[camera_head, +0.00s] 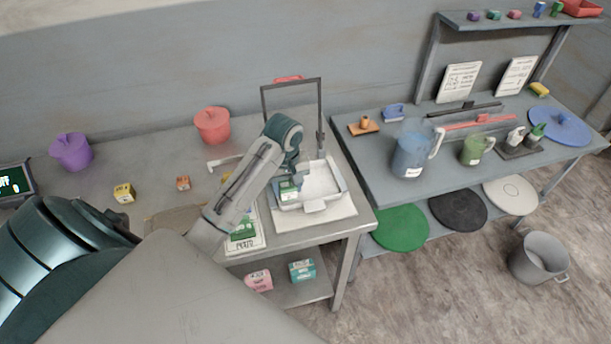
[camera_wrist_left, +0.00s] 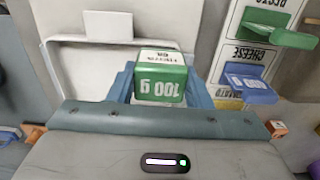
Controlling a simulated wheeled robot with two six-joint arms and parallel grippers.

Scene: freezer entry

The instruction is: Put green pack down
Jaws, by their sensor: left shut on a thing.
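My left gripper (camera_head: 290,180) is shut on a green pack (camera_head: 288,191) with a pale label, at the left part of a pale tray (camera_head: 322,182) on the left table. In the left wrist view the green pack (camera_wrist_left: 162,78) reads "100 g" and sits between the blue fingers of my left gripper (camera_wrist_left: 160,85). The pale tray (camera_wrist_left: 90,70) lies behind it there. I cannot tell whether the pack touches the tray. My right gripper is not in view.
A black frame (camera_head: 320,110) with a red top part stands behind the tray. Pink (camera_head: 258,281) and teal (camera_head: 302,270) packs sit on the lower shelf.

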